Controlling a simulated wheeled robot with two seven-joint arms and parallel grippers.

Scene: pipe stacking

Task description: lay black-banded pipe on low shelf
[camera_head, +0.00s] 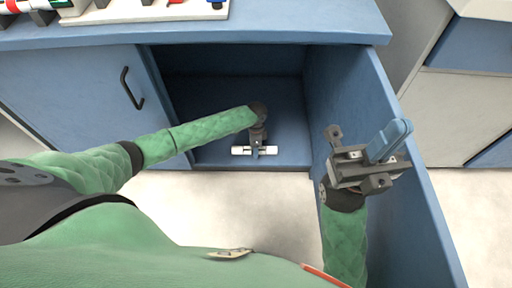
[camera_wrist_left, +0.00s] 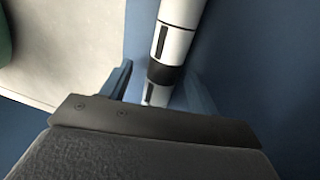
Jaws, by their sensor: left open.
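A white pipe (camera_head: 239,150) with a black band lies across the blue low shelf (camera_head: 212,152), the floor of the open cabinet, near its front edge. In the left wrist view the pipe (camera_wrist_left: 177,45) runs between my two blue fingers, the black band close to them. My left gripper (camera_head: 257,150) reaches into the cabinet over the pipe's middle. It is open, with a gap beside the pipe on both sides. My right gripper (camera_head: 391,141) is outside the cabinet, by the open right door, with nothing seen in it; its finger gap does not show clearly.
The open cabinet door (camera_head: 372,100) stands out on the right, close to my right gripper. A closed door (camera_head: 85,95) with a black handle is on the left. The blue counter (camera_head: 290,22) overhangs above, with a white tray (camera_head: 150,13) of several pipes on it.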

